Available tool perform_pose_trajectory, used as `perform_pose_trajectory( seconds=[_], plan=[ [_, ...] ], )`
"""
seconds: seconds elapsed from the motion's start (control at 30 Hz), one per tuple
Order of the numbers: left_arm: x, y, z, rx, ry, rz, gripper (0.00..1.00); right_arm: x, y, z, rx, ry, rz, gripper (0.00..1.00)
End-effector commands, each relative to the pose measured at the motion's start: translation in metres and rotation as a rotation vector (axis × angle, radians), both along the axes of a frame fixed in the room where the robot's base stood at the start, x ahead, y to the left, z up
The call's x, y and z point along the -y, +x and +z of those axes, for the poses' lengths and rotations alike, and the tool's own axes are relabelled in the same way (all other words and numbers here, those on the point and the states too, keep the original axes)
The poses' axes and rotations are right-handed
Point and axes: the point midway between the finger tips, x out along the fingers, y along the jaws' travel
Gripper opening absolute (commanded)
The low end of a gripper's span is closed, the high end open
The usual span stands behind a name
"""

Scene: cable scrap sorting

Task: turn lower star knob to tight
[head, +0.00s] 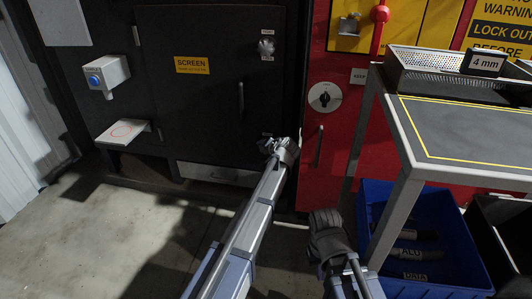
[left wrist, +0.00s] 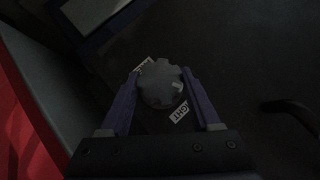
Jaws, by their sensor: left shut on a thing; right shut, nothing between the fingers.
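The lower star knob (left wrist: 160,84) is a grey lobed knob on the dark cabinet door, seen in the left wrist view. My left gripper (left wrist: 163,92) has one finger on each side of it and is shut on it. In the head view my left gripper (head: 283,147) is at the lower right of the door and hides most of this knob. A white label (left wrist: 180,111), partly readable as "TIGHT", and another label (left wrist: 143,64) lie beside the knob. My right gripper (head: 326,228) is low at the centre, shut and empty.
An upper star knob (head: 266,47) and a handle (head: 241,97) are on the same dark door (head: 190,105). A red cabinet (head: 318,178) stands to its right. A grey-topped table (head: 465,131) and a blue bin (head: 452,238) are at the right. Open floor lies at the left.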

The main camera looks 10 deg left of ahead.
Motion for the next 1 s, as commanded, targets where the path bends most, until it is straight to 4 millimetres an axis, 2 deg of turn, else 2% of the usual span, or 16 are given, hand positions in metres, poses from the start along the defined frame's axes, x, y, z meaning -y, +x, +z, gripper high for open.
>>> perform_pose_trajectory(
  seconds=[0.03, 0.1, 0.4, 1.0],
  plan=[
    [0.002, 0.0, -0.006, -0.002, 0.036, 0.001, 0.08, 0.0, 0.0, -0.009, 0.0, 0.0, 0.0, 0.0],
    [0.002, 0.0, -0.006, -0.002, 0.086, 0.002, 0.08, 0.0, 0.0, -0.015, 0.0, 0.0, 0.0, 0.0],
    [0.001, 0.0, -0.005, -0.003, 0.247, 0.003, 0.08, 0.0, 0.0, -0.032, 0.0, 0.0, 0.0, 0.0],
    [0.001, -0.001, -0.001, -0.005, 0.321, 0.002, 0.08, 0.0, 0.0, -0.038, 0.0, 0.0, 0.0, 0.0]
  ],
)
